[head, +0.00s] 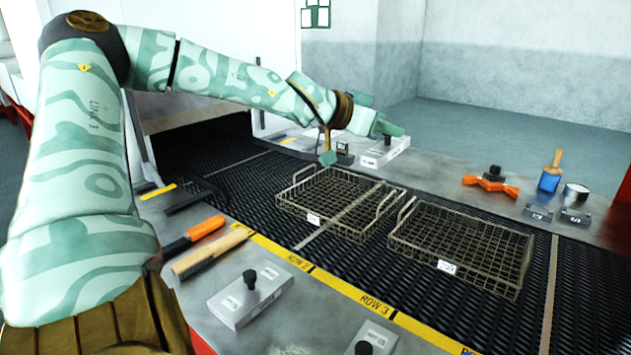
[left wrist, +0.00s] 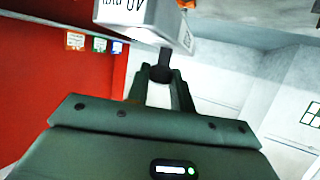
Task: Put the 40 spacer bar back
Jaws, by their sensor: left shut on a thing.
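The 40 spacer bar is a pale grey block with a dark knob, and its "40 mm" label shows upside down in the left wrist view (left wrist: 150,14). My left gripper (left wrist: 160,78) is shut on the bar's dark knob. In the head view my left gripper (head: 388,128) reaches across the belt, and the bar (head: 383,153) is just below it at the far rail. I cannot tell whether the bar touches the rail. My right gripper is in neither view.
Two wire baskets, left (head: 313,218) and right (head: 447,266), sit on the black mesh belt (head: 335,265). Another knobbed block (head: 248,297) lies on the near rail beside a brush (head: 210,252). An orange clamp (head: 490,186) and blue pot (head: 549,180) stand on the far rail.

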